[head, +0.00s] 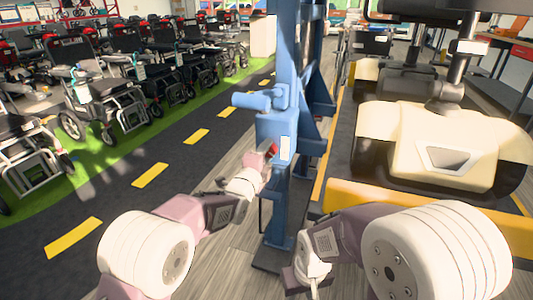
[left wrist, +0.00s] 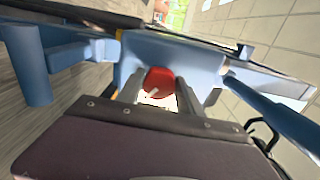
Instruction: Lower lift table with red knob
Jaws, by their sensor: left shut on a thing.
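The red knob (head: 272,150) is on the side of the blue lift column (head: 284,60), below a blue cylinder that sticks out to the left. My left gripper (head: 264,160) is at the knob. In the left wrist view the red knob (left wrist: 159,81) sits between the two grey fingers of my left gripper (left wrist: 160,92), which are shut on it. My right gripper (head: 300,283) is low in the head view, right of the column's foot and away from the knob. Its fingers do not show clearly.
A cream scooter (head: 430,145) stands on the lift platform with a yellow edge (head: 430,212) at the right. Rows of wheelchairs (head: 100,95) stand on a green strip at the left. A dark lane with yellow dashes (head: 150,176) runs clear between them and the column.

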